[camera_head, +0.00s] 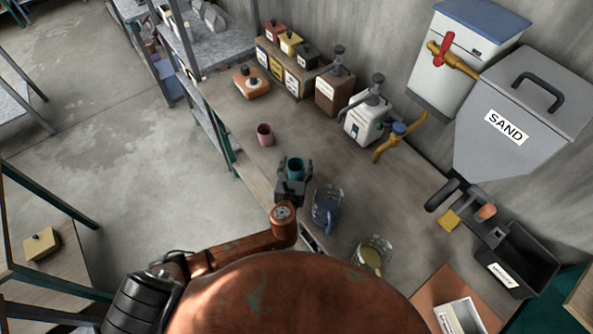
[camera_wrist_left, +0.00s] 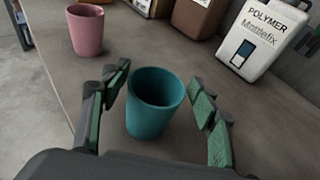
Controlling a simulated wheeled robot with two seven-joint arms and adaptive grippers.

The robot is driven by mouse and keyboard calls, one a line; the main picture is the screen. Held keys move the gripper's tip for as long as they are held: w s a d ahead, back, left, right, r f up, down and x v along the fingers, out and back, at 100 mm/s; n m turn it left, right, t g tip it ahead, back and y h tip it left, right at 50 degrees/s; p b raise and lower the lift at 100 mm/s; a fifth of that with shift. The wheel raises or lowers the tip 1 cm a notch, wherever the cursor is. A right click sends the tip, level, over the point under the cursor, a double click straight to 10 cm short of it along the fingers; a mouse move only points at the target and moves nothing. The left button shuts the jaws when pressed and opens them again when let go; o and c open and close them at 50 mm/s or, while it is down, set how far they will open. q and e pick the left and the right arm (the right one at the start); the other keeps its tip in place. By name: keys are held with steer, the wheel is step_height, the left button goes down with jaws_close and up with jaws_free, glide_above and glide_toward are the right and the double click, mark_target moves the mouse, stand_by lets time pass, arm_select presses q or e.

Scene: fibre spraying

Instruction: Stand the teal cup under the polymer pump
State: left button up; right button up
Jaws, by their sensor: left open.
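The teal cup (camera_head: 295,167) stands upright on the bench in the head view. In the left wrist view the teal cup (camera_wrist_left: 154,103) is between the spread fingers of my left gripper (camera_wrist_left: 158,112), with gaps on both sides. My left gripper (camera_head: 293,182) is open at the cup in the head view. The white polymer pump bottle (camera_head: 366,122) stands farther back on the bench by the wall. Its label reads POLYMER in the left wrist view (camera_wrist_left: 262,38). My right gripper is not in view.
A pink cup (camera_head: 264,134) stands beyond the teal cup. A glass jug with blue content (camera_head: 327,208) and another with yellow content (camera_head: 372,257) stand to the right. A brown pump bottle (camera_head: 333,92) is beside the polymer one.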

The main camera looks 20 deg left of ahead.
mark_target(297, 160)
arm_select(q)
steer(key=x, duration=0.4)
steer(key=shift+w+a+f, duration=0.2)
steer(key=shift+w+f, duration=0.25)
steer(key=shift+w, duration=0.15)
steer(key=shift+c, duration=0.6)
steer(key=c, duration=1)
steer(key=shift+c, duration=0.6)
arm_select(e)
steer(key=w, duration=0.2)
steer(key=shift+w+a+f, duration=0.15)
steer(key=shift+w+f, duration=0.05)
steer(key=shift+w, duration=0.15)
arm_select(q)
steer(key=shift+c, duration=0.7)
